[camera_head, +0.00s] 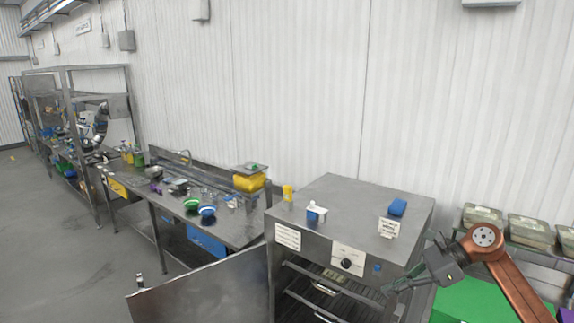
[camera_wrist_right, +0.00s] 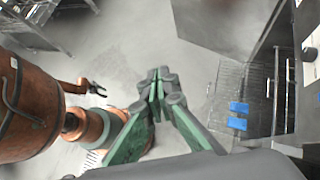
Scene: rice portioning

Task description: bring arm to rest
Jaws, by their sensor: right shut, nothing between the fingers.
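My right gripper (camera_head: 393,287) is at the lower right of the head view, on my copper-coloured arm. It is in front of the right side of the steel oven (camera_head: 345,205). In the right wrist view its green-and-grey fingers (camera_wrist_right: 163,76) meet at the tips with nothing between them. Grey floor shows beyond the fingertips. A small dark gripper on a copper-coloured link, apparently my left gripper (camera_wrist_right: 97,89), shows at the left of the wrist view; it is too small to tell its jaw state. It does not show in the head view.
The oven door (camera_head: 215,290) hangs open, with racks inside. A blue block (camera_head: 397,207) and a small carton (camera_head: 316,213) are on top. A green surface (camera_head: 465,300) and food trays (camera_head: 483,215) are at right. A counter with bowls (camera_head: 208,211) stands left; the floor is clear.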

